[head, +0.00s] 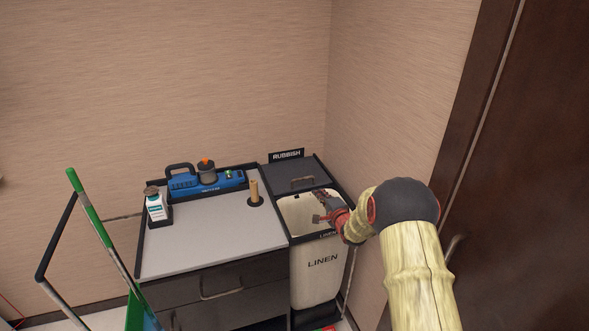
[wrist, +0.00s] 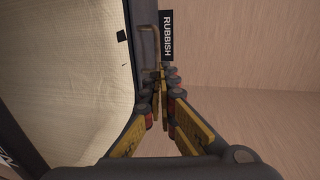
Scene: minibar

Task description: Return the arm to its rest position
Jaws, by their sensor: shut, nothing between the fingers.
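My arm (head: 417,262) reaches in from the lower right of the head view, in a pale, wrinkled sleeve with a dark joint. My gripper (head: 318,218) is at the open top of the linen bin (head: 322,275). In the wrist view my gripper (wrist: 165,82) is shut, its fingers together with nothing between them. The bin's pale lining (wrist: 75,75) fills the left of that view. How far the fingertips are above or within the bin's opening is hard to tell.
The lidded rubbish bin (head: 295,178) stands behind the linen bin. Left is a cart top (head: 215,235) with a blue tool case (head: 205,182), a white bottle (head: 156,207) and a peg (head: 254,192). A dark door (head: 520,170) is close on the right.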

